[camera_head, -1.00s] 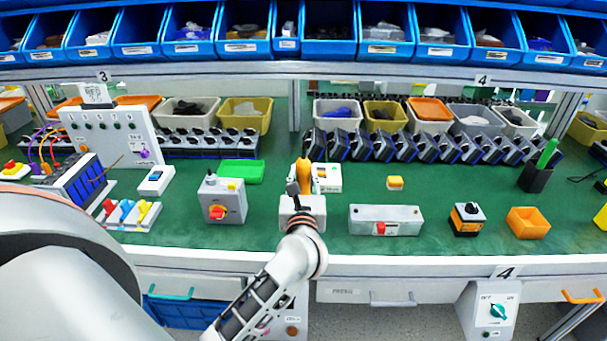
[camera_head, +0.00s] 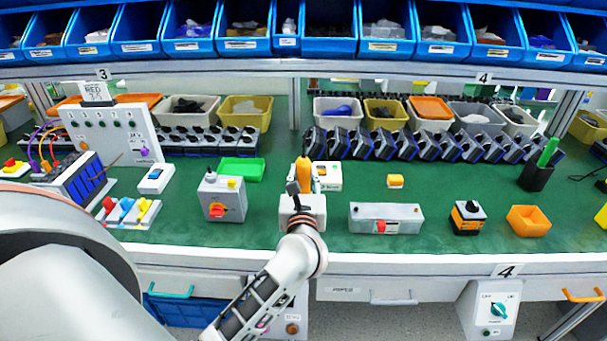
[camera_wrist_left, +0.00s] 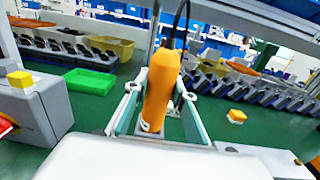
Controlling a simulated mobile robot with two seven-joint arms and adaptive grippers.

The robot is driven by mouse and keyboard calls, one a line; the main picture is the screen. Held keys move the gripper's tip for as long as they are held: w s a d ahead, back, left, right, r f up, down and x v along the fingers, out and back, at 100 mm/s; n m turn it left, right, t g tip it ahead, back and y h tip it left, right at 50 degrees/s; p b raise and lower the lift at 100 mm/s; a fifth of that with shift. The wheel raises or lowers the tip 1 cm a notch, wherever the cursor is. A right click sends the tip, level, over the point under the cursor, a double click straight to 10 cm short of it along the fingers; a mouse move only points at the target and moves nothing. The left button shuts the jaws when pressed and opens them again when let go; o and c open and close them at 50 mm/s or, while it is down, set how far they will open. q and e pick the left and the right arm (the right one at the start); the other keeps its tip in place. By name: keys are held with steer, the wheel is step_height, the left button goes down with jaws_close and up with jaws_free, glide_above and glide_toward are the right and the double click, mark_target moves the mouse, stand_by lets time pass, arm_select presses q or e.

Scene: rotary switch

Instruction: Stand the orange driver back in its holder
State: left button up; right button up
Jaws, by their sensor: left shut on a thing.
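The orange driver (camera_head: 304,170) is in my left gripper (camera_head: 301,192), over the middle of the green bench. In the left wrist view the orange handle (camera_wrist_left: 159,90) stands between the two fingers of the left gripper (camera_wrist_left: 158,115), which is shut on it. A thin dark line, perhaps its shaft, shows above the handle there. A dark holder (camera_head: 536,179) stands far to the right on the bench, with a green-handled tool (camera_head: 547,153) upright in it. My right gripper is not in view.
A grey box with a red knob (camera_head: 222,198) is left of my gripper. A long grey box (camera_head: 386,219), a black-and-orange switch (camera_head: 467,219) and an orange tray (camera_head: 528,222) are to the right. A row of dark switches (camera_head: 400,146) stands behind.

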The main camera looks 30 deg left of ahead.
arm_select(q)
steer(key=o, duration=0.7)
steer(key=shift+o, duration=0.2)
steer(key=shift+f, duration=0.15)
steer(key=v, duration=1.2)
